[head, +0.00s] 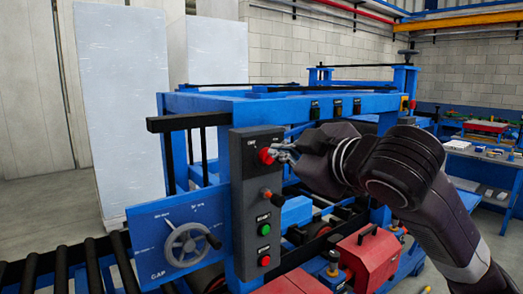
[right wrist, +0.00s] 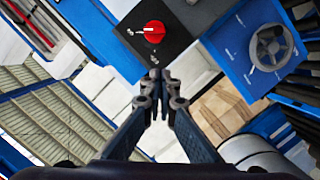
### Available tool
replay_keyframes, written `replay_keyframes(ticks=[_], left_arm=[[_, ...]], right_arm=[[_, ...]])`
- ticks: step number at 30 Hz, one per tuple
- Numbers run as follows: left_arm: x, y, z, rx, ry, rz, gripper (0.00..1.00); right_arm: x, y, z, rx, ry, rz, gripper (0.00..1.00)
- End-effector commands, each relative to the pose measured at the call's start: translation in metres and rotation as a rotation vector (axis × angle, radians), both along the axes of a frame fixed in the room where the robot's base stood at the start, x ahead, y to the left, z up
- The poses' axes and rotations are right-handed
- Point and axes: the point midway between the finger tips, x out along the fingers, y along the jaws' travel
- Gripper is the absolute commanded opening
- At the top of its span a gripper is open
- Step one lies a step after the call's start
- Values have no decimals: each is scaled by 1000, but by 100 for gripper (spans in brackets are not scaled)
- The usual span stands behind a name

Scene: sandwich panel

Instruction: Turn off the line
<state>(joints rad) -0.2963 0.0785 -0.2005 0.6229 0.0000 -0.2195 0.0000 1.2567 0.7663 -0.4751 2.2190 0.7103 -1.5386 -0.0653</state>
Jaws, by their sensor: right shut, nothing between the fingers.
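The dark control box (head: 240,215) stands upright on the blue machine. Near its top is a red rotary switch (head: 266,156). In the right wrist view the red switch (right wrist: 154,31) shows a white mark on its face. My left gripper is not in view.
A blue panel (head: 150,240) with a grey handwheel (head: 187,246) sits left of the box. Dark rollers (head: 95,265) run at lower left. Red housings (head: 368,257) stand below my right arm. Tall pale panels (head: 122,110) stand behind the machine.

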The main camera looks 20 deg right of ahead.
Motion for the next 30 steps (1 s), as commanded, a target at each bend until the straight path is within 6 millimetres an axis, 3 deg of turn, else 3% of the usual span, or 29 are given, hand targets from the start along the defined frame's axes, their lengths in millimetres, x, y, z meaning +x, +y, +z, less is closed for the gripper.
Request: replay_keyframes(ticks=[11, 16, 20, 30], left_arm=[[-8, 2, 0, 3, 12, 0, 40], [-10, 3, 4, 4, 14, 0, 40], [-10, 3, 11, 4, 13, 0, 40], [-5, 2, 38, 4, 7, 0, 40]], right_arm=[[-4, 0, 3, -10, -7, 0, 0], [5, 2, 3, -8, -4, 2, 0], [25, 5, -1, -8, -1, -1, 0], [96, 18, -12, -8, -1, 0, 0]])
